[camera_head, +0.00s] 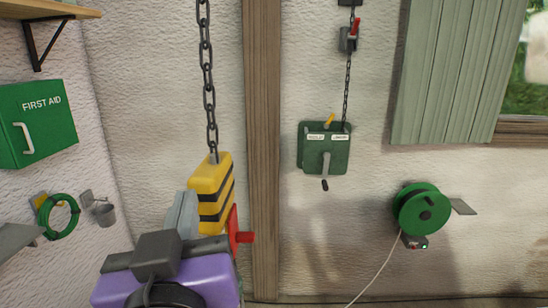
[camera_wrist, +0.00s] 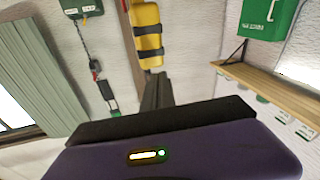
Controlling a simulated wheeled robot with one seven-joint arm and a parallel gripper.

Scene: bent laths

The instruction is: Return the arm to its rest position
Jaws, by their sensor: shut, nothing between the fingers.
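My gripper (camera_head: 182,212) is at the lower left of the head view, above my purple wrist housing. Its grey fingers point up and away. In the wrist view my gripper (camera_wrist: 158,80) shows its fingers together with nothing between them. A yellow hoist block with black stripes (camera_head: 210,187) hangs just beyond the fingers, which cover part of its left side. The block also shows in the wrist view (camera_wrist: 147,35), past the fingertips. I cannot tell whether they touch it.
A chain (camera_head: 207,80) holds the block. A red handle (camera_head: 243,237) shows beside it. A green winch box (camera_head: 325,148) and a green reel (camera_head: 422,209) are on the right wall. A first aid cabinet (camera_head: 38,122) and a shelf (camera_head: 48,9) are left.

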